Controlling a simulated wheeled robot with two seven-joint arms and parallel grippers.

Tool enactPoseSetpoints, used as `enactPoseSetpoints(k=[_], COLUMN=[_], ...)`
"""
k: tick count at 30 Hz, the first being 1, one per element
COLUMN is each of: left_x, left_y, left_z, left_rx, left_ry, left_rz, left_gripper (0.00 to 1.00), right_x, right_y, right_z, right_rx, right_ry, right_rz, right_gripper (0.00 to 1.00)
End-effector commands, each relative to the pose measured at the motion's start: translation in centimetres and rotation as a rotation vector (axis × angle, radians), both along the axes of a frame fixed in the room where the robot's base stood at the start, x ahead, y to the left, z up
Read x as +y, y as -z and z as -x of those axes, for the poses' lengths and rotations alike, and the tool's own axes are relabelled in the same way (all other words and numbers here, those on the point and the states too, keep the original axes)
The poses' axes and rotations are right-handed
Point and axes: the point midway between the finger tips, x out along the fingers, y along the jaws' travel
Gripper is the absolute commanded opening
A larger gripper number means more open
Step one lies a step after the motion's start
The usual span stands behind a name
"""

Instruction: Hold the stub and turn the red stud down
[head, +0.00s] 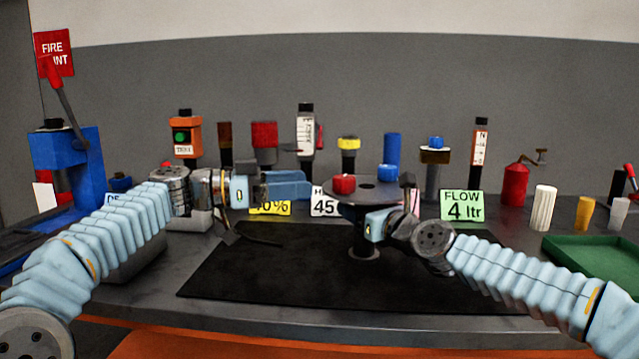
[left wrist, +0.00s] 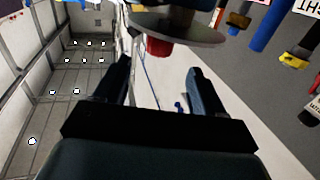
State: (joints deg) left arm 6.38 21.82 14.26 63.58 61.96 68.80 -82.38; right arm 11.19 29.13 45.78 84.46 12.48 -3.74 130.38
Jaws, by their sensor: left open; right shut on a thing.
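The red stud (head: 344,184) stands up on the left part of the round grey disc (head: 367,193) of the positioner in the head view. My left gripper (head: 308,184) is open and empty just left of the stud, its fingers pointing at it. In the left wrist view the red stud (left wrist: 158,47) lies beyond and between the open fingertips (left wrist: 157,75), apart from them, against the disc (left wrist: 205,35). My right gripper (head: 376,222) is shut at the right front below the disc. What it grips is hidden; a dark upright piece (head: 407,182) at the disc's right edge may be the stub.
A blue stud (head: 389,172) stands at the disc's back right. Number signs, including a green flow sign (head: 462,206), stand behind the dark mat (head: 270,270). Several posts and instruments line the back. A green tray (head: 600,256) is at right. The mat's front is clear.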

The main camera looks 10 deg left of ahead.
Motion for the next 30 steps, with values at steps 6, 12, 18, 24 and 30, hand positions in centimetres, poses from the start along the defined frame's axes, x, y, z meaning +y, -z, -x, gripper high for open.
enactPoseSetpoints(k=[6, 12, 18, 24, 30], left_x=[0.7, 0.7, 0.7, 0.7, -0.3], left_y=[0.0, 0.0, -0.9, -0.6, -0.1], left_z=[0.3, 0.3, 1.8, 3.7, 3.5], left_rx=[0.0, -0.001, -0.006, -0.003, 0.0], left_ry=[0.001, -0.001, -0.106, -0.261, -0.312], left_rz=[0.0, 0.0, 0.013, 0.006, -0.003], left_gripper=[0.7, 0.68, 0.68, 0.68, 0.68], right_x=[0.1, 0.1, 0.1, 0.1, 0.1], right_y=[0.0, 0.0, 0.0, 0.0, 0.0], right_z=[0.1, 0.1, 0.1, 0.1, 0.1], right_rx=[0.002, 0.002, 0.002, 0.002, 0.001], right_ry=[-0.003, -0.003, -0.003, -0.003, -0.003], right_rz=[-0.001, -0.001, -0.001, -0.001, 0.0], right_gripper=[0.04, 0.04, 0.04, 0.04, 0.04])
